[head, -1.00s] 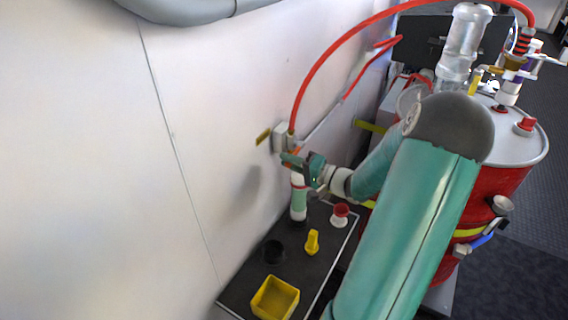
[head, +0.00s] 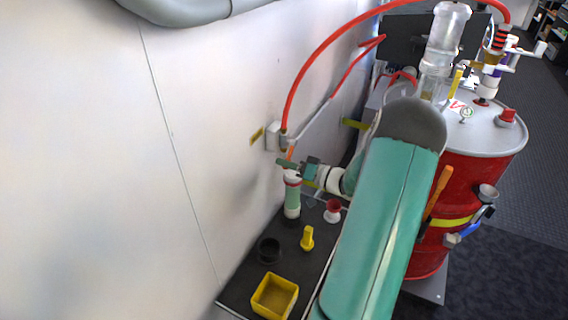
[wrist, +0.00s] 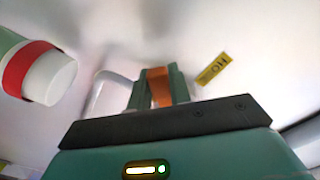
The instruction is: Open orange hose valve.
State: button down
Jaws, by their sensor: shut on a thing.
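The hose valve's orange handle (head: 291,153) shows just below the white wall fitting (head: 273,137), where the red hose (head: 300,85) comes down to the wall. My gripper (head: 287,164) is at this handle, close to the wall. In the wrist view the orange handle (wrist: 159,87) stands between the two green fingers of my gripper (wrist: 158,82), which are shut on it. The valve body is mostly hidden in the wrist view, and the angle of the handle is hard to tell.
A white-and-green cylinder (head: 292,196) stands on the dark bench below my gripper, beside a red-and-white part (head: 333,211). A yellow part (head: 307,238), a black ring (head: 269,250) and a yellow box (head: 275,296) are nearer. A red drum (head: 460,185) stands to the right.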

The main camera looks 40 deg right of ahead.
jog(key=shift+w+d+f+n, duration=0.3)
jog(key=shift+d+n, duration=0.4)
jog(key=shift+n, duration=0.65)
jog(key=shift+w+d+f+n, duration=0.25)
jog(key=shift+d+n, duration=0.4)
jog(key=shift+n, duration=0.65)
jog(key=shift+w+d+f+n, duration=0.15)
jog(key=shift+d+f+n, duration=0.2)
jog(key=shift+d+n, duration=0.7)
jog(key=shift+a+n, duration=0.3)
jog(key=shift+n, duration=0.1)
jog(key=c, duration=1.3)
grip_release()
jog(key=v, duration=1.3)
jog(key=shift+s+d, duration=0.15)
jog(key=shift+s, duration=0.2)
jog(key=shift+s, duration=0.1)
